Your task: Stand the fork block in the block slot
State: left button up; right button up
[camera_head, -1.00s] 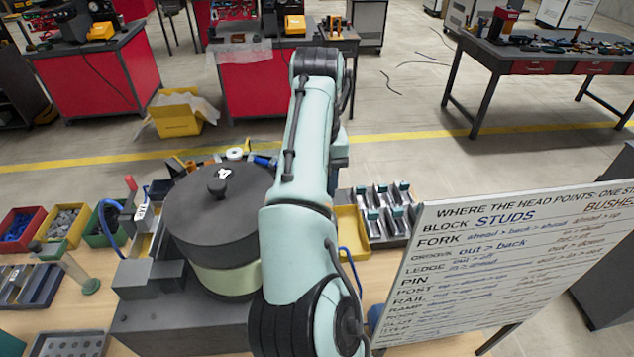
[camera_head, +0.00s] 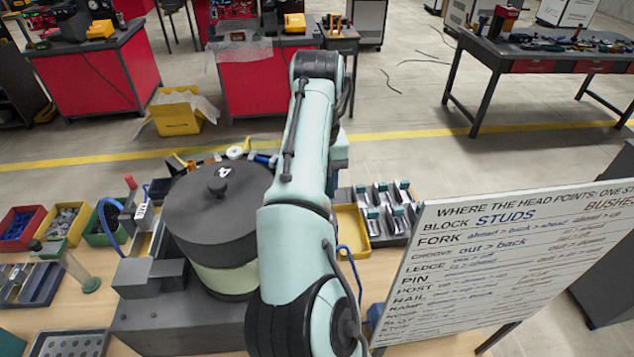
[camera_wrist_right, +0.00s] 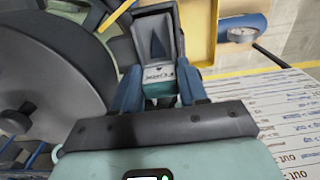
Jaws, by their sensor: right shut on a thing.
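My right arm crosses the middle of the head view and hides its own gripper there. The block slot cannot be made out for certain. My left gripper is out of view.
A dark round bowl feeder (camera_head: 218,205) stands close left of my arm, also large in the wrist view (camera_wrist_right: 60,70). A yellow bin (camera_head: 352,230) and several grey-and-teal holders (camera_head: 385,210) lie right of the arm. A lettered whiteboard (camera_head: 500,260) stands at the right.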

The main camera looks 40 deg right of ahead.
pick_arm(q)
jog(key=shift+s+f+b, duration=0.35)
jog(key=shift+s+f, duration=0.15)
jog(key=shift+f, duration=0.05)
pick_arm(e)
jog(key=shift+f, duration=0.9)
jog(key=o, duration=1.3)
jog(key=shift+r, duration=0.1)
jog(key=r+p, duration=0.1)
jog(key=r, duration=0.2)
jog(key=r+p, duration=0.2)
jog(key=r, duration=0.2)
jog(key=shift+w+r, duration=0.2)
jog(key=shift+r, duration=0.05)
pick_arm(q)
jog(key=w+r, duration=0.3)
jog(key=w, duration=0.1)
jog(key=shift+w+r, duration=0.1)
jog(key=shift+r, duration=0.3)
pick_arm(e)
jog(key=shift+s, duration=0.2)
